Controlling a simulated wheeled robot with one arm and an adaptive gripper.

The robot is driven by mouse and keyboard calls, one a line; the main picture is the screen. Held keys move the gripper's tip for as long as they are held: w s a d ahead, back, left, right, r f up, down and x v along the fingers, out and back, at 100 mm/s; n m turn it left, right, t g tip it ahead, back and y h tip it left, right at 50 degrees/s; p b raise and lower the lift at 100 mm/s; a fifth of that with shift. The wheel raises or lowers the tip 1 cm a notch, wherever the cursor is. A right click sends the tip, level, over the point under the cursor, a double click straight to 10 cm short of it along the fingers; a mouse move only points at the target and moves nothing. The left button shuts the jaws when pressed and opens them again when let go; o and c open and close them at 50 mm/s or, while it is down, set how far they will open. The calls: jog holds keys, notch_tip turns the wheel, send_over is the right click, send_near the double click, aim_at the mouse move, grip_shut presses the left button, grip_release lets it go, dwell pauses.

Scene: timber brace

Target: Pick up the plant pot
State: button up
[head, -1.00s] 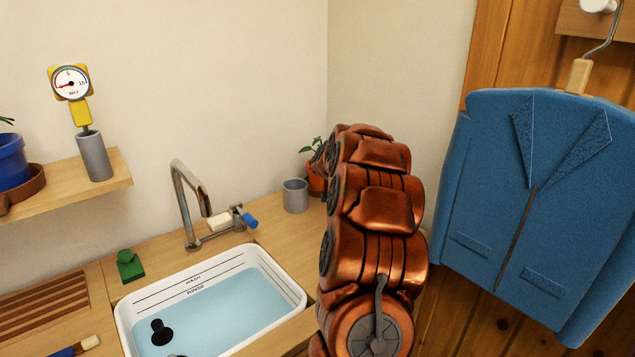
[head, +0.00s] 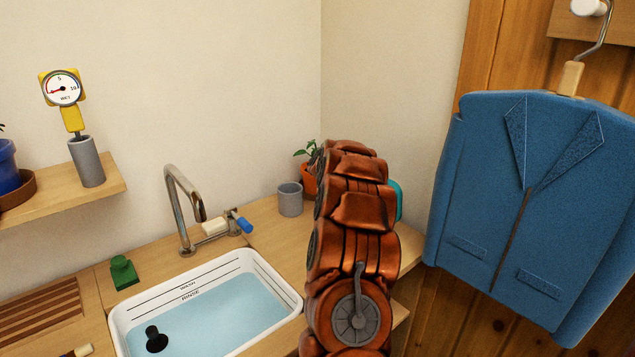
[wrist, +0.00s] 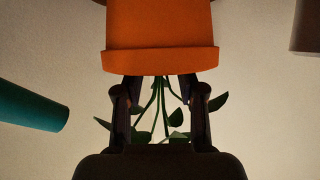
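An orange plant pot (head: 309,183) with green leaves stands in the back corner of the wooden counter, partly hidden behind my copper-coloured arm. In the wrist view the orange pot (wrist: 160,35) appears upside down at the top, its rim toward my gripper and the green stems hanging below. My gripper (wrist: 160,88) is open, its two dark fingers apart on either side of the stems, the tips close to the rim. I cannot tell whether they touch it. The head view hides my gripper behind the arm.
A grey cup (head: 290,199) stands just left of the pot. A teal object (head: 396,201) shows right of my arm, and in the wrist view at left (wrist: 35,106). A water-filled sink (head: 205,300) and tap (head: 182,205) are left. A blue jacket (head: 530,210) hangs right.

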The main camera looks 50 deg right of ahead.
jog(key=shift+x, duration=1.4)
grip_shut()
